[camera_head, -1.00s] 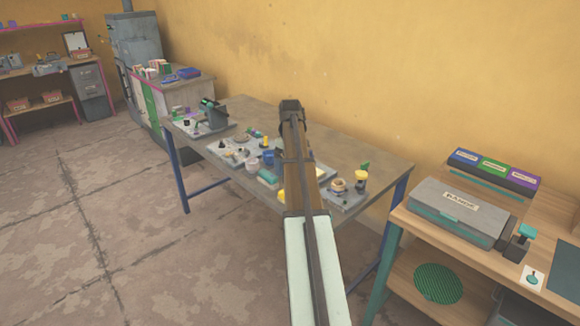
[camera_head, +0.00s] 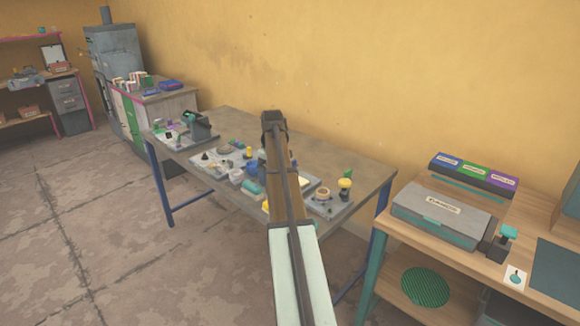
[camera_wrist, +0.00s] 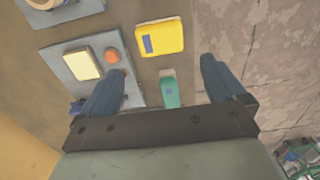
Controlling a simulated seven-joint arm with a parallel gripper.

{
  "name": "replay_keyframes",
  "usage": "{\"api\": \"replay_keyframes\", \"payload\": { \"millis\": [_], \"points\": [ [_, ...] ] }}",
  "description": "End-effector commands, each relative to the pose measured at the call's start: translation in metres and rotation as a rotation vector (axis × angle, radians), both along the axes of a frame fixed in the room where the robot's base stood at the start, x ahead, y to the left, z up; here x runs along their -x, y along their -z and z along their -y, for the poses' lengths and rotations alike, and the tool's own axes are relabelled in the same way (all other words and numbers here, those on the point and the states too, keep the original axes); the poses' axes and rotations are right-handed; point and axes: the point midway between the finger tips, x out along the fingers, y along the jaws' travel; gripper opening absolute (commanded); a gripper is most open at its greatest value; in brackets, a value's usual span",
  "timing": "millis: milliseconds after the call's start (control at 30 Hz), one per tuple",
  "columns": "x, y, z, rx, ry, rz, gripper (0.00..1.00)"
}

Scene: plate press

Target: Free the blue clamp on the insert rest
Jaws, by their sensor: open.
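My gripper (camera_wrist: 160,65) is open, with its two dark blue fingers wide apart over the table in the wrist view. A grey plate (camera_wrist: 108,72) with a cream block (camera_wrist: 83,64) and an orange knob (camera_wrist: 113,56) lies by the left finger. A small blue part (camera_wrist: 77,106), perhaps the blue clamp, shows partly behind that finger. I cannot tell for certain which part is the insert rest. In the head view my arm covers part of the worktable (camera_head: 345,165), and my fingers cannot be made out.
A yellow block (camera_wrist: 158,38) lies just beyond the fingers. Grey plates with several small parts fill much of the worktable. A wooden bench (camera_head: 415,232) with a grey box (camera_head: 440,216) stands at right.

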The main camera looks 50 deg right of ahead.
Motion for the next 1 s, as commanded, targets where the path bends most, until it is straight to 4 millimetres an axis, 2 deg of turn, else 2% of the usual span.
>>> {"api": "replay_keyframes", "payload": {
  "millis": [33,133,267,433,567,867,1000],
  "points": [
    [-0.001,0.001,0.000,-0.001,-0.001,-0.001,0.91],
    [-0.010,0.000,0.006,-0.001,-0.002,-0.002,0.82],
    [-0.029,-0.004,0.024,0.007,0.000,-0.011,0.69],
    [-0.054,-0.010,0.055,0.054,0.016,-0.027,0.53],
    [-0.072,-0.015,0.080,0.107,0.116,-0.028,0.41],
    [-0.100,-0.024,0.124,0.215,0.445,0.010,0.40],
    [-0.113,-0.030,0.146,0.272,0.674,0.058,0.40]
  ]
}}
